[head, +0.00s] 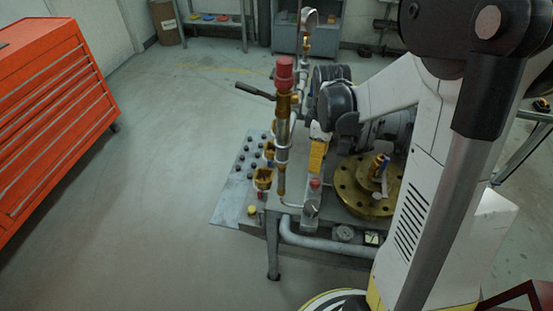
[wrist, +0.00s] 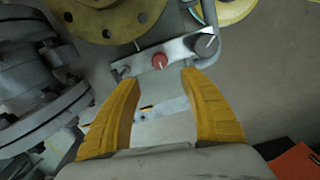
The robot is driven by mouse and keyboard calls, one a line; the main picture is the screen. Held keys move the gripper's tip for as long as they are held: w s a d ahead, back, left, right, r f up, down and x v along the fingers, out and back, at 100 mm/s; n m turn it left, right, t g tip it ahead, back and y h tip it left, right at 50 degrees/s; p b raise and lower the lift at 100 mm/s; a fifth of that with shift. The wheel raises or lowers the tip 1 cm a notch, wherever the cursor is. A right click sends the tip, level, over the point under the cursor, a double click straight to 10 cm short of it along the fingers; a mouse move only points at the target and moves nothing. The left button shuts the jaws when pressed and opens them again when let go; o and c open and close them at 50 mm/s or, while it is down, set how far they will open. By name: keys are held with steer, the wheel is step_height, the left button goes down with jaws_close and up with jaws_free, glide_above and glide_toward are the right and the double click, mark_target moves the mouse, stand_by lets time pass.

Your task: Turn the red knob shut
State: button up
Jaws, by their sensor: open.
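A small round red knob (wrist: 160,60) sits on a grey metal plate (wrist: 140,65) in the wrist view. It also shows in the head view (head: 315,184), on a narrow upright panel at the bench edge. My gripper (wrist: 159,77) has two yellow fingers spread apart with nothing between them. The knob lies just past the fingertips in the picture, roughly centred between them. In the head view my gripper (head: 317,158) appears just above the knob, pointing down. Whether it touches anything cannot be told.
A larger red cap (head: 284,66) tops a brass and steel pipe left of my gripper. A dark lever (head: 254,90) sticks out from it. A brass flange (head: 353,190) lies to the right. An orange tool cabinet (head: 55,85) stands left, with clear floor between.

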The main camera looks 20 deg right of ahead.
mark_target(315, 181)
step_height(315, 181, down, 11)
steer(key=b, duration=0.4)
steer(key=shift+s+d+r, duration=0.1)
steer(key=shift+d, duration=0.05)
jaws_close()
